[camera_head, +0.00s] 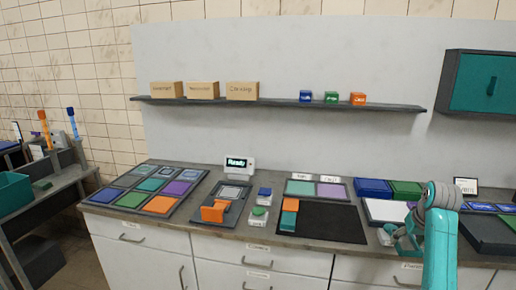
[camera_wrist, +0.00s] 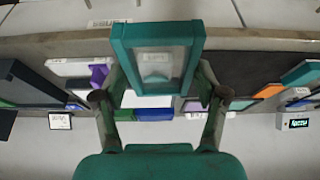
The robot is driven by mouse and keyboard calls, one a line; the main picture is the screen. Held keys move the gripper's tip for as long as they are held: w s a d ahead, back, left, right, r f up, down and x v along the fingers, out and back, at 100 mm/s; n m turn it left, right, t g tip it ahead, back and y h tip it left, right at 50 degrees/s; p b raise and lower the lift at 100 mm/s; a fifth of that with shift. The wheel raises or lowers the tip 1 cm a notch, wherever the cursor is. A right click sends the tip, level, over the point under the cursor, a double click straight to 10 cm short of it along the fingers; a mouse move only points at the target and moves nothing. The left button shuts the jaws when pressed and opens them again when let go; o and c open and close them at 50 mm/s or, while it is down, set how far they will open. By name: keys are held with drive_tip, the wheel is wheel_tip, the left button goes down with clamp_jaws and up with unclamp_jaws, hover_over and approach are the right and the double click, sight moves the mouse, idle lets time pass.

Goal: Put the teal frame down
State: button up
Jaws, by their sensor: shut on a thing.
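The teal frame (camera_wrist: 155,88) is a rectangular teal border around a pale, see-through pane. It fills the upper middle of the wrist view, between the two fingers. My gripper (camera_wrist: 161,82) is shut on it, with one finger at each side. In the head view my gripper (camera_head: 397,240) is at the right, low over the front part of the counter, and my arm hides part of it. The frame is too small and covered there to make out clearly. I cannot tell whether it touches the counter.
A black mat (camera_head: 325,222) with orange and teal blocks lies left of my gripper. A white tray (camera_head: 383,211) and blue and green boxes stand behind. A dark tray (camera_head: 488,235) is at the right. A tile board (camera_head: 148,187) and a small display (camera_head: 238,163) stand farther left.

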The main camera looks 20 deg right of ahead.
drive_tip(key=w+a+f+n+y, duration=0.1)
drive_tip(key=w+a+f, duration=0.2)
drive_tip(key=a+f, duration=0.7)
drive_tip(key=w+a+f+n, duration=0.25)
drive_tip(key=a+f, duration=0.55)
drive_tip(key=a, duration=0.5)
drive_tip(key=s+a+f, duration=0.3)
drive_tip(key=a+f, duration=0.2)
drive_tip(key=a, duration=0.3)
drive_tip(key=s+a+f+n, duration=0.1)
drive_tip(key=s+a+f, duration=0.2)
drive_tip(key=a+f, duration=0.3)
drive_tip(key=s+a+f+n+y, duration=0.1)
drive_tip(key=s+a+f, duration=0.2)
drive_tip(key=a, duration=0.7)
wheel_tip(320, 180, down, 3)
drive_tip(key=shift+s+r+t, duration=0.15)
drive_tip(key=shift+t, duration=0.25)
drive_tip(key=shift+d+n, duration=0.2)
drive_tip(key=shift+n, duration=0.05)
